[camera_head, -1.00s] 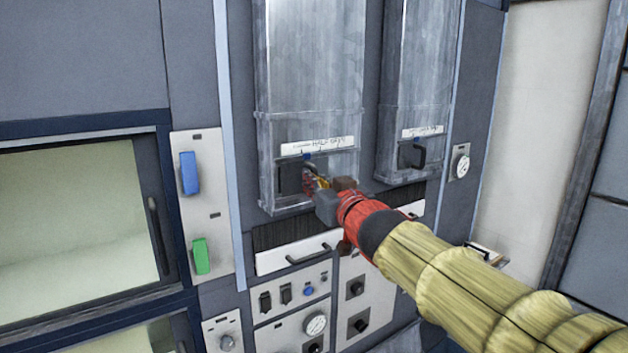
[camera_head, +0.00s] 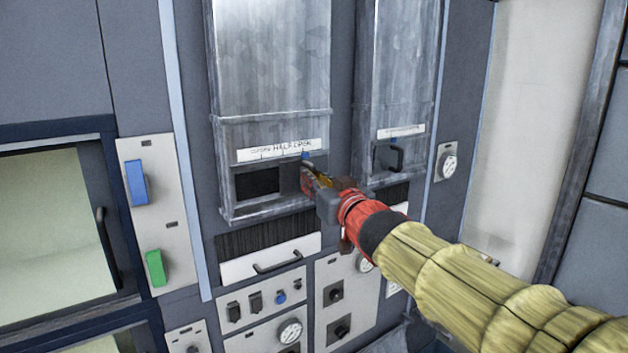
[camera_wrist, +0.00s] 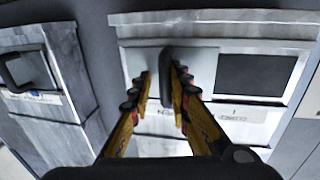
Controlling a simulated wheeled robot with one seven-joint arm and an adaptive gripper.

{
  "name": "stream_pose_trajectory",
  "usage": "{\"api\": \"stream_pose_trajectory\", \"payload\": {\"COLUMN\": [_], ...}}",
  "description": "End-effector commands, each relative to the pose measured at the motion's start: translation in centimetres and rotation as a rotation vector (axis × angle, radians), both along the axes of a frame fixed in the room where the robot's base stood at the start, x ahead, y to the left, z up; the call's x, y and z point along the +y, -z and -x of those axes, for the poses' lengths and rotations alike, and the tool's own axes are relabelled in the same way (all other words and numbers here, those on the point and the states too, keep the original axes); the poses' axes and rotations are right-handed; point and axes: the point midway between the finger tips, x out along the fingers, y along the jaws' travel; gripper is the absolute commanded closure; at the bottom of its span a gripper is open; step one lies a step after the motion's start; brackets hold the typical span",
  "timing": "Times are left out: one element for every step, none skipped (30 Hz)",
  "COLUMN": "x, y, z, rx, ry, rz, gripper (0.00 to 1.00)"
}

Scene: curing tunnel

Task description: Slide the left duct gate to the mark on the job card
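The left duct (camera_head: 272,80) is a tall grey metal housing. Its gate (camera_head: 289,177) is a grey plate at the right side of a slot, with a dark opening (camera_head: 257,183) to its left. A white scale strip (camera_head: 262,154) above reads HALF OPEN, and a blue pointer (camera_head: 305,155) stands near its right end. The wrist view is upside down, so the opening (camera_wrist: 256,75) lies right of the handle there. I cannot make out the job card.
The right duct (camera_head: 400,70) has its own black handle (camera_head: 397,158), close to the right of my gripper. Below are a drawer with a handle (camera_head: 277,262) and panels with knobs and a gauge (camera_head: 290,331). A panel with blue (camera_head: 136,182) and green (camera_head: 154,268) blocks stands left.

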Motion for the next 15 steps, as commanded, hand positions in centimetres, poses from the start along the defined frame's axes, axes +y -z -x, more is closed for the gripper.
{"api": "stream_pose_trajectory", "payload": {"x": [0.0, 0.0, 0.0, 0.0, 0.0, 0.0, 0.0, 0.0, 0.0, 0.0, 0.0, -0.1, -0.2, -0.3, -0.5], "y": [0.0, 0.0, 0.0, 0.0, 0.0, 0.0, 0.0, 0.0, 0.0, 0.0, 0.0, -0.1, -0.1, -0.1, -0.1], "z": [0.0, 0.0, 0.0, 0.0, 0.0, 0.0, 0.0, 0.0, 0.0, 0.0, 0.1, 0.3, 0.4, 0.7, 1.1], "rx": [0.0, 0.0, 0.0, 0.0, 0.0, 0.0, 0.0, 0.0, 0.0, -0.001, -0.001, -0.001, -0.001, -0.001, -0.002], "ry": [0.001, 0.001, 0.0, 0.0, 0.0, 0.0, 0.0, 0.0, 0.0, 0.0, 0.0, 0.0, 0.0, 0.0, 0.0], "rz": [0.0, 0.0, 0.0, 0.0, 0.0, 0.0, 0.0, 0.0, 0.0, 0.0, 0.0, 0.0, 0.0, 0.0, 0.0], "gripper": [0.84, 0.84, 0.84, 0.84, 0.84, 0.84, 0.84, 0.84, 0.84, 0.84, 0.84, 0.84, 0.84, 0.84, 0.84]}}
